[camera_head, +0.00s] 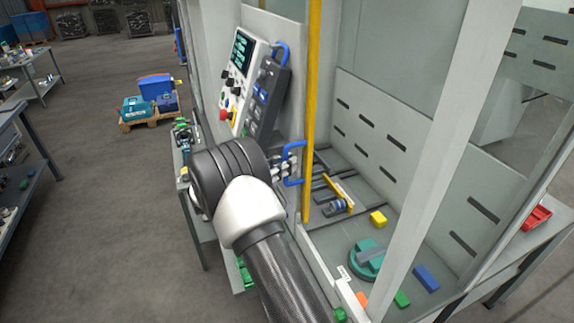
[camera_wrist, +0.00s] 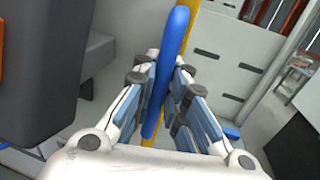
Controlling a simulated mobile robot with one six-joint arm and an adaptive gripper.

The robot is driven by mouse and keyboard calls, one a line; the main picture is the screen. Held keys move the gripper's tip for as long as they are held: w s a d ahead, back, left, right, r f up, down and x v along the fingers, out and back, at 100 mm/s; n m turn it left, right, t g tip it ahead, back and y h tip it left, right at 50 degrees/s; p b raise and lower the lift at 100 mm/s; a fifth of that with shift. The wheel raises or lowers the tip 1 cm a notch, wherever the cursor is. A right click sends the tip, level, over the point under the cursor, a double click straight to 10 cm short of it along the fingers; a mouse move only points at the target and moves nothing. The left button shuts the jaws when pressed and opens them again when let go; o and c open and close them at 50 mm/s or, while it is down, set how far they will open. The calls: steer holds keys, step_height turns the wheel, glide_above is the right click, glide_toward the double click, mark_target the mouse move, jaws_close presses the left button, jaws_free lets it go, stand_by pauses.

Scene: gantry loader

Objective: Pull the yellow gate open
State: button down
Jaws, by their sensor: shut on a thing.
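The yellow gate edge (camera_head: 313,90) is a tall upright strip on the front of the grey machine enclosure in the head view. A blue handle (camera_head: 302,166) stands on it, low and to its left. In the wrist view the blue handle (camera_wrist: 175,50) runs between the fingers, with the yellow strip (camera_wrist: 191,58) behind it. My gripper (camera_wrist: 161,84) is shut on the blue handle, one finger on each side. In the head view my gripper (camera_head: 284,168) is small and partly hidden behind my arm.
A control panel (camera_head: 239,80) with buttons is close left of the handle. Inside the enclosure are a yellow block (camera_head: 378,218), a teal round part (camera_head: 368,260) and a blue block (camera_head: 426,278). The floor (camera_head: 110,215) at left is clear.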

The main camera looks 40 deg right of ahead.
steer(key=shift+a, duration=0.1)
steer(key=c, duration=1.8)
jaws_free()
steer(key=shift+a, duration=0.1)
steer(key=shift+o, duration=1)
steer(key=a, duration=1.1)
steer(key=shift+w+a, duration=0.25)
steer(key=shift+a, duration=0.15)
